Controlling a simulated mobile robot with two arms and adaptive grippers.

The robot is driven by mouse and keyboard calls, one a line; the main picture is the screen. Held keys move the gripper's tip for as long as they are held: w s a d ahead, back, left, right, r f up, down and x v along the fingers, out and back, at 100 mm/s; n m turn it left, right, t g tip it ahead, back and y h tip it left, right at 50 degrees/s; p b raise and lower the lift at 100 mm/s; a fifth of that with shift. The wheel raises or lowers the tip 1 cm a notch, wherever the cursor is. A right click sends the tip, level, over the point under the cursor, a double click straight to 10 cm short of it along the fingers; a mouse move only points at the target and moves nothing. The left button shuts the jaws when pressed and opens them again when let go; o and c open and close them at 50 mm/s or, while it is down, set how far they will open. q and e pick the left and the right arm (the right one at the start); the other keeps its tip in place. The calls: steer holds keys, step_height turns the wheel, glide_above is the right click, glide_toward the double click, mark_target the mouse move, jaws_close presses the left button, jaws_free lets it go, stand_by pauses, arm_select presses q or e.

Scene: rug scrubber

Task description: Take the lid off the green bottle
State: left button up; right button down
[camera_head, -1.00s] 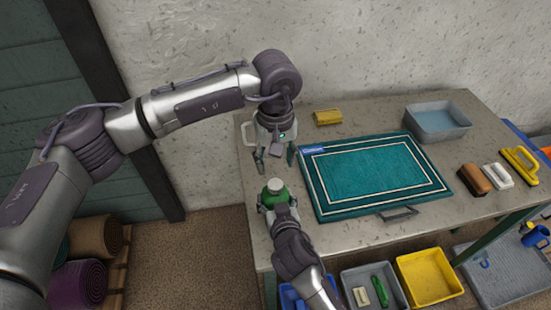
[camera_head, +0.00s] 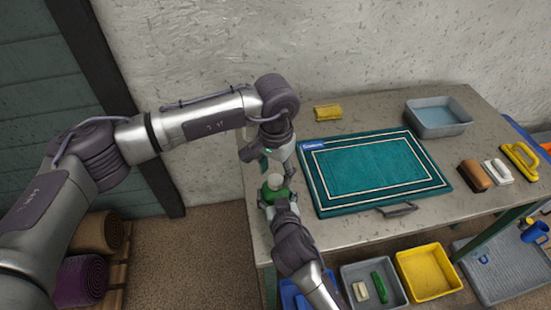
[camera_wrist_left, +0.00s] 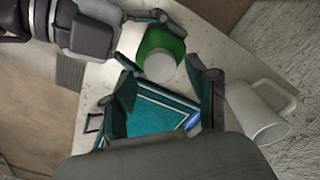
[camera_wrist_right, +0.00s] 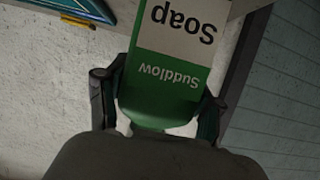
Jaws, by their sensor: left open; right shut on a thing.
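The green bottle (camera_head: 276,194) stands near the table's left edge with its pale lid (camera_head: 274,182) on top. My right gripper (camera_head: 279,205) is shut on the bottle's body. In the right wrist view the bottle (camera_wrist_right: 165,78) shows a label reading "Suddlow Soap" between the fingers. My left gripper (camera_head: 270,170) is open just above the lid, pointing down. In the left wrist view the lid (camera_wrist_left: 160,67) lies between the open fingers as seen from above, with the green bottle (camera_wrist_left: 163,40) around it. I cannot tell whether a finger touches the lid.
A teal rug (camera_head: 375,172) lies right of the bottle. A white jug (camera_wrist_left: 262,112) stands close to my left gripper. A yellow sponge (camera_head: 327,112), a grey basin (camera_head: 411,119) and brushes (camera_head: 474,176) stand farther off. Bins (camera_head: 427,271) are below.

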mark_target(275, 182)
arm_select(q)
steer(key=shift+f, duration=1.25)
